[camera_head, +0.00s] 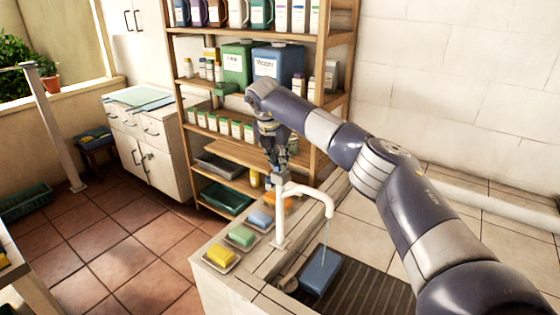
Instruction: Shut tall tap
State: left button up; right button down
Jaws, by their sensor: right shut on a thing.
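The tall tap (280,222) is white and stands upright at the washbasin's edge. Its spout (325,199) curves to the right. A thin stream of water (324,238) falls from the spout toward a blue block-like object (320,272) in the basin. My right gripper (277,172) points down at the top of the tap and is shut on the small blue-grey handle there. The gripper partly hides the handle, so its exact angle is hard to tell. My left gripper is not in view.
Yellow (220,255), green (241,236) and blue (261,218) sponge-like blocks sit in dishes along the ledge left of the tap. The ribbed basin floor (375,292) lies to the right. A wooden shelf (190,100) with bottles and jugs stands behind.

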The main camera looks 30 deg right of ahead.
jog(key=shift+w+r+m+g+h, duration=0.1)
jog(key=shift+m+g+h, duration=0.2)
jog(key=shift+m, duration=0.8)
jog(key=c, duration=1.6)
grip_release()
jog(key=v, duration=1.2)
jog(key=shift+w, duration=0.1)
